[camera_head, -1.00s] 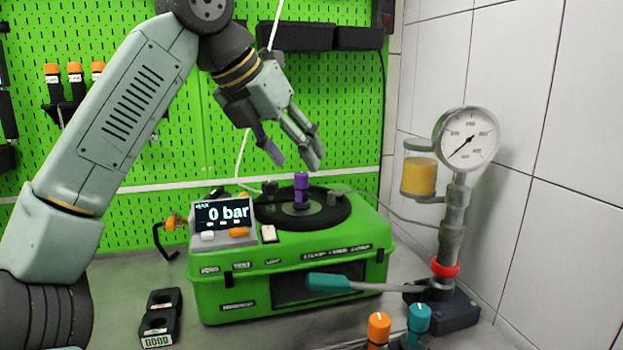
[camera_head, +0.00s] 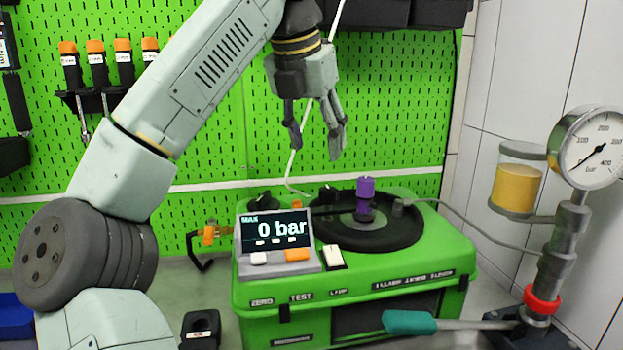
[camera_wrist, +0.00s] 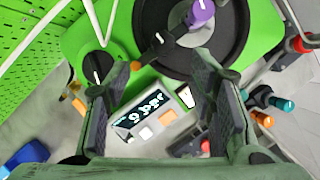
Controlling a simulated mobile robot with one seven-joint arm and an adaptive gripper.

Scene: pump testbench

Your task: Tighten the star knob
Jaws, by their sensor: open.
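My gripper (camera_head: 316,146) is open and empty, pointing down above the green test case (camera_head: 350,285), up and left of the purple cylinder (camera_head: 365,190). In the wrist view, its two fingers stand apart (camera_wrist: 160,75). A small black lobed knob (camera_head: 328,194) sits at the left part of the round black plate; it may be the star knob, but its shape is unclear. In the wrist view a black lobed part with a white dot (camera_wrist: 165,44) shows beyond the fingertips. A black round knob with a white mark (camera_wrist: 97,62) lies left of it.
A display reading 0 bar (camera_head: 275,231) stands on the case front. A pressure gauge (camera_head: 597,148) and a pump lever with teal grip (camera_head: 410,322) are at right. A green pegboard (camera_head: 210,130) with orange-capped tools stands behind. The space around my gripper is free.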

